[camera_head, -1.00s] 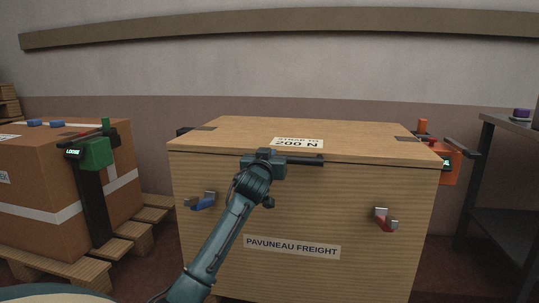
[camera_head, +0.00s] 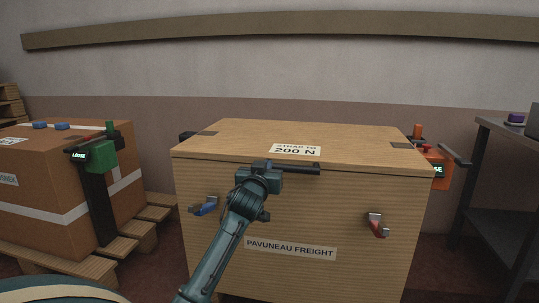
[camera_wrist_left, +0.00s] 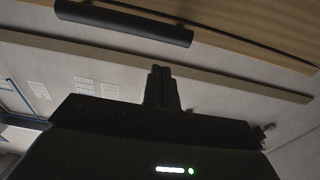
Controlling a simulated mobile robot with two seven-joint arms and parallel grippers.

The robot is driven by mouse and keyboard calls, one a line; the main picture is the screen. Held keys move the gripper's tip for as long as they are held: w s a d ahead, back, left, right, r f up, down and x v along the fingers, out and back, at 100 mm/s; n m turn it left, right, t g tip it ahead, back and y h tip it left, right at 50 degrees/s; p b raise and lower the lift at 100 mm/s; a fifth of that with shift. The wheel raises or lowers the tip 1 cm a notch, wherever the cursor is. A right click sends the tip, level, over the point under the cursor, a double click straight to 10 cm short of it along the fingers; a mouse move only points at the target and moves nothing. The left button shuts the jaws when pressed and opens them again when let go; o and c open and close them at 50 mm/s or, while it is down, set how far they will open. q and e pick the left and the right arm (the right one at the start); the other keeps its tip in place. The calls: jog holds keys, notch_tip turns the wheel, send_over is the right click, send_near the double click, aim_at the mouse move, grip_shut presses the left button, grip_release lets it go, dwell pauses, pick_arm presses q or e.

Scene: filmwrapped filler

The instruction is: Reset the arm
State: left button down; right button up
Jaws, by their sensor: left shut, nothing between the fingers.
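My left arm reaches in from the bottom of the head view. Its gripper (camera_head: 264,166) is in front of the upper front edge of the wooden crate (camera_head: 210,235). In the left wrist view the two fingers (camera_wrist_left: 160,76) are together with nothing between them. A dark horizontal bar (camera_head: 302,168) shows beside the gripper at the crate's top edge. In the wrist view this bar (camera_wrist_left: 125,22) is beyond the fingertips, with a gap. I cannot tell what it is fixed to. My right gripper is not in view.
The crate's front has a blue latch (camera_head: 206,208) and a red latch (camera_head: 378,229). A cardboard box (camera_head: 45,200) with a green tensioner (camera_head: 102,156) stands on a pallet at left. An orange tensioner (camera_head: 434,160) is on the crate's right side. A dark metal table (camera_head: 508,130) stands at right.

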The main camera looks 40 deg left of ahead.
pick_arm(q)
jog(key=shift+s+d+f+p, duration=0.15)
jog(key=shift+s+d+f, duration=0.25)
jog(key=shift+s, duration=0.35)
jog(key=shift+s+d+f+p, duration=0.1)
jog(key=shift+s+d+f, duration=0.25)
jog(key=shift+s, duration=0.35)
jog(key=shift+s+d+f+p, duration=0.15)
jog(key=shift+s+d+f, duration=0.25)
jog(key=shift+s, duration=0.35)
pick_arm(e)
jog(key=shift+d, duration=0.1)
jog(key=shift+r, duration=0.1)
